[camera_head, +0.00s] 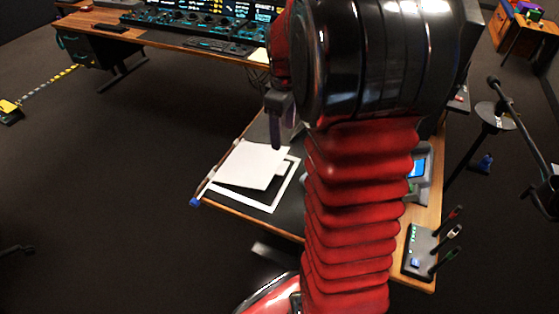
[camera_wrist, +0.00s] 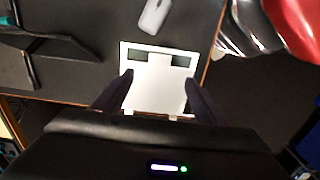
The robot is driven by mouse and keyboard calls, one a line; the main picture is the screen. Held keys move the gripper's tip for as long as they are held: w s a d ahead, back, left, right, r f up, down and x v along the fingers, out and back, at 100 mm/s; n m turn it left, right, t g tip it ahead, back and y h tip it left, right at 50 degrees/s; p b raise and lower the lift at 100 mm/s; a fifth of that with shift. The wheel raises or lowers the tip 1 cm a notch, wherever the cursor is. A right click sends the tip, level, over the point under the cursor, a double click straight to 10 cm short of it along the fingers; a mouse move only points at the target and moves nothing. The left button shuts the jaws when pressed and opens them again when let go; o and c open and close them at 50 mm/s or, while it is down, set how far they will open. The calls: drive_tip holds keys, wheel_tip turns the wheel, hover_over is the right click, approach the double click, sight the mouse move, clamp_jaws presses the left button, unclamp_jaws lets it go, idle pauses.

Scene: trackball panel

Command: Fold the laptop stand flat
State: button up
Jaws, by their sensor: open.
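The white laptop stand lies on the near desk, left of my arm. In the head view its top plate (camera_head: 248,163) sits tilted above a flat base frame (camera_head: 287,189), with a dark gap between them at the near side. The stand also shows in the wrist view (camera_wrist: 158,62), with two dark openings near its far edge. My gripper (camera_wrist: 158,78) is open, its two dark fingers on either side of the stand in that picture, with nothing between them that I can see held. In the head view my gripper (camera_head: 276,140) is at the plate's far right corner, partly hidden by my arm.
A white mouse (camera_wrist: 153,17) lies beyond the stand.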

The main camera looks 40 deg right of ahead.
sight(282, 168)
drive_tip(key=shift+f, duration=0.1)
wheel_tip(282, 168, down, 14)
drive_tip(key=shift+r, duration=0.2)
idle(0.7)
drive_tip(key=shift+c, duration=0.2)
drive_tip(key=c, duration=1.5)
drive_tip(key=shift+o, duration=0.2)
drive_tip(key=shift+s+d+f, duration=0.1)
drive_tip(key=shift+s+f, duration=0.2)
drive_tip(key=shift+f, duration=0.55)
drive_tip(key=shift+s+d+f, duration=0.15)
drive_tip(key=shift+s+f, duration=0.1)
drive_tip(key=shift+f, duration=0.55)
drive_tip(key=shift+s+d+f, duration=0.1)
drive_tip(key=shift+s+f, duration=0.2)
drive_tip(key=shift+f, duration=0.55)
drive_tip(key=o, duration=1.5)
drive_tip(key=shift+r, duration=0.1)
drive_tip(key=shift+w, duration=0.1)
